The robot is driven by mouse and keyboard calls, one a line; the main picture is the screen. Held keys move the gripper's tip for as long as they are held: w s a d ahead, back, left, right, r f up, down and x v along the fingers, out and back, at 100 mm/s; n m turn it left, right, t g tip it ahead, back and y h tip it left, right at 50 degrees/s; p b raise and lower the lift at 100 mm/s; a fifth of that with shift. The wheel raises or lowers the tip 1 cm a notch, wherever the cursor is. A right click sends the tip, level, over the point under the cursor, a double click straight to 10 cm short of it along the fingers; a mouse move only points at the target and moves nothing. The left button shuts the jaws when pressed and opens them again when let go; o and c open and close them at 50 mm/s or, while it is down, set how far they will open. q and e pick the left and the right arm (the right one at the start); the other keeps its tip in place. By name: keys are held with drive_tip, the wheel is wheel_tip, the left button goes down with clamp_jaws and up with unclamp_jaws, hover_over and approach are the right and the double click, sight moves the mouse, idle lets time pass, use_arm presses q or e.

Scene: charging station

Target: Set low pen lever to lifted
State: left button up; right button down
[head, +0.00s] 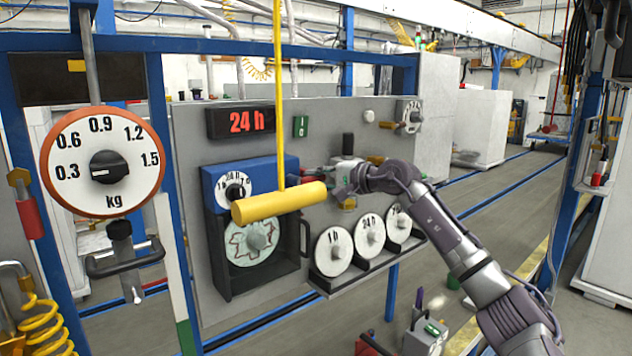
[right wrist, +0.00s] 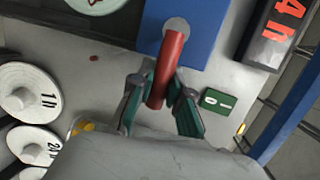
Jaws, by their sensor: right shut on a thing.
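A red lever (right wrist: 170,70), which looks like the low pen lever, sticks out from a round grey pivot on the blue recorder housing (right wrist: 205,30). My right gripper (right wrist: 160,98) is shut on the lever's free end, with a green-padded finger on each side. In the head view my right gripper (head: 338,178) reaches in from the right to the side of the blue housing (head: 212,178). The lever is only a small reddish bit there, partly hidden by the gripper. The round green chart (head: 238,243) is below the housing. My left gripper is not in view.
A yellow bar (head: 280,203) hangs in front of the panel, close to my right gripper. Chart discs marked in hours (head: 333,250) stand in a rack below. A red "24 h" display (head: 240,122) is above.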

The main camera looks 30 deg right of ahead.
idle(0.3)
drive_tip(key=c, duration=1.1)
unclamp_jaws()
drive_tip(key=v, duration=1.2)
drive_tip(key=shift+r, duration=0.1)
